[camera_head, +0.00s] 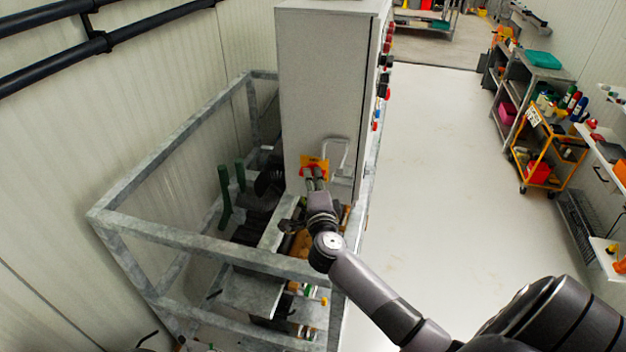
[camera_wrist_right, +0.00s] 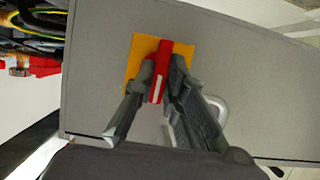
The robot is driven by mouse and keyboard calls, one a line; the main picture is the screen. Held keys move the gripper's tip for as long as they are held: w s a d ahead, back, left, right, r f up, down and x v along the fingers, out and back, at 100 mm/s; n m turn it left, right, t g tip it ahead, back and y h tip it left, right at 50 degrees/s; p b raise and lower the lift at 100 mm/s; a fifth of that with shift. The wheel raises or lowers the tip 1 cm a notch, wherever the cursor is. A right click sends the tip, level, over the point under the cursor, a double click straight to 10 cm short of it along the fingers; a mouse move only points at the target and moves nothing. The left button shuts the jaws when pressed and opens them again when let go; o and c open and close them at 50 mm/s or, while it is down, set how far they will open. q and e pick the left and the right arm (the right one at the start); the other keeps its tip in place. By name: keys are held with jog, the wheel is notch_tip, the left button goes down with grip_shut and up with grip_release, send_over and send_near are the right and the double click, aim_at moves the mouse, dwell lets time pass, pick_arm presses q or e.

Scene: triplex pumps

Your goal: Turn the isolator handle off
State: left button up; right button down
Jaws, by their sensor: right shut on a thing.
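The isolator handle (camera_wrist_right: 160,72) is red and sits on a yellow plate (camera_wrist_right: 138,58) on the side of a grey cabinet (camera_wrist_right: 225,55). In the right wrist view it stands nearly upright, leaning slightly. My right gripper (camera_wrist_right: 160,88) is shut on the handle, one finger on each side. In the head view the yellow plate (camera_head: 314,165) shows low on the cabinet (camera_head: 325,90), with my right gripper (camera_head: 315,180) reaching up to it. The fingers hide most of the handle there. My left gripper is not in view.
A galvanised steel frame (camera_head: 180,235) surrounds the machinery left of and below the cabinet. A bent metal bar (camera_head: 338,150) is just right of the plate. Open floor (camera_head: 440,160) lies to the right, with an orange trolley (camera_head: 545,150) beyond.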

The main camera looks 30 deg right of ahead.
dwell(0.5)
jog(key=shift+w+a+r+n+g+h, duration=0.1)
jog(key=shift+n+g+h, duration=0.25)
jog(key=shift+n+g, duration=1.4)
jog(key=shift+w+a+r+n+g+h, duration=0.25)
jog(key=shift+n+g, duration=0.4)
jog(key=shift+n, duration=2.05)
jog(key=shift+s+f+n+g+h, duration=0.1)
jog(key=shift+n+g+h, duration=0.3)
jog(key=shift+n+g, duration=1.35)
jog(key=shift+n+t, duration=0.45)
jog(key=shift+n, duration=0.15)
jog(key=c, duration=1.6)
grip_release()
jog(key=shift+r, duration=0.15)
jog(key=shift+c, duration=0.2)
